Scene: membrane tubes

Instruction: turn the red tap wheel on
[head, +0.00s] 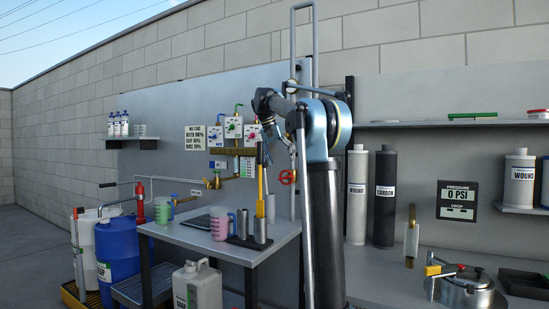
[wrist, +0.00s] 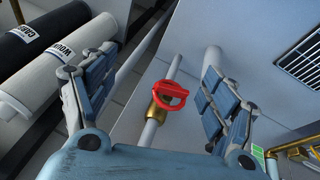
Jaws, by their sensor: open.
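The red tap wheel (wrist: 170,96) sits on a brass valve body (wrist: 156,112) on a thin pale pipe in the wrist view. In the head view the red wheel (head: 288,177) shows just left of my dark arm column, above the grey bench. My gripper (wrist: 163,55) is open and empty, with one blue-grey finger on each side of the wheel in the wrist view. The wheel appears apart from both fingers; its distance ahead of them is hard to tell. In the head view my arm partly hides the area around the wheel, and the fingertips are not clear.
Black and white filter cylinders (wrist: 42,76) lie left in the wrist view. The grey bench (head: 205,240) holds measuring jugs (head: 220,225) and an upright yellow-handled tool (head: 261,195). A brass valve (head: 214,181) and dosing boxes (head: 233,128) are on the panel.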

